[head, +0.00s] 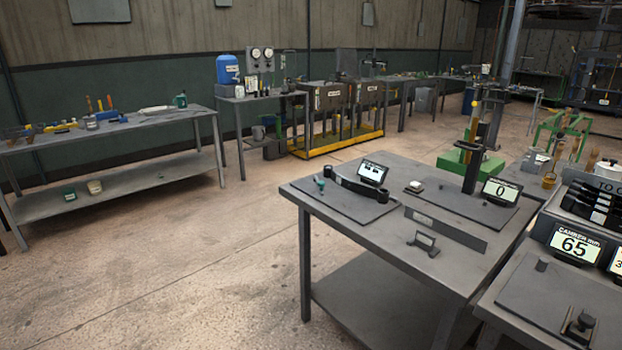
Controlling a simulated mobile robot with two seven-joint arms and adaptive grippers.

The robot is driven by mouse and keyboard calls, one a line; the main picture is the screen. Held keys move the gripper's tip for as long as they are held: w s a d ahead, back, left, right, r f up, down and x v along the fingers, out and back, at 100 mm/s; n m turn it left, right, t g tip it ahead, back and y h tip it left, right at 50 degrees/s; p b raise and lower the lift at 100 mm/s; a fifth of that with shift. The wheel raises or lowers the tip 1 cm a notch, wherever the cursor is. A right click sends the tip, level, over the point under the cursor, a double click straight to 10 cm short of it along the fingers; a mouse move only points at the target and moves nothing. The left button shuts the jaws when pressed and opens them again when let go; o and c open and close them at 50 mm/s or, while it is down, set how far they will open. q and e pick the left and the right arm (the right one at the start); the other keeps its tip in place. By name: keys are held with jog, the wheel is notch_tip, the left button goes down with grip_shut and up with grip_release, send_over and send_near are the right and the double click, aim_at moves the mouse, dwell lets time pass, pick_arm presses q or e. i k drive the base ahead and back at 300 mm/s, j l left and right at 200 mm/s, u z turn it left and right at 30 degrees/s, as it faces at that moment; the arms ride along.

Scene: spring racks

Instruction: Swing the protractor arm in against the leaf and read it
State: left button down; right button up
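A dark curved bar (352,186) with round ends lies on a flat dark plate (338,204) at the left of the near grey table. A small tilted display (373,172) stands just behind the bar; its reading is too small to make out. I cannot tell for certain which part is the protractor arm or the leaf. A dark upright post (474,160) stands on another plate on the same table, and a display (500,191) beside it reads 0. Neither of my grippers is in view.
The right table (545,300) holds a display (575,244) reading 65 under "CAMBER mm", and stacked dark strips (594,205). A small stand (425,240) sits near the front of the near grey table (400,240). Open concrete floor (190,270) lies to the left.

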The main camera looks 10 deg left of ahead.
aim_at(321, 184)
jog(key=i+j, duration=0.2)
jog(key=i, duration=0.2)
jog(key=i+j+z, duration=0.1)
jog(key=i, duration=0.3)
jog(key=i+j, duration=0.3)
jog(key=i+l+z, duration=0.05)
jog(key=i, duration=0.05)
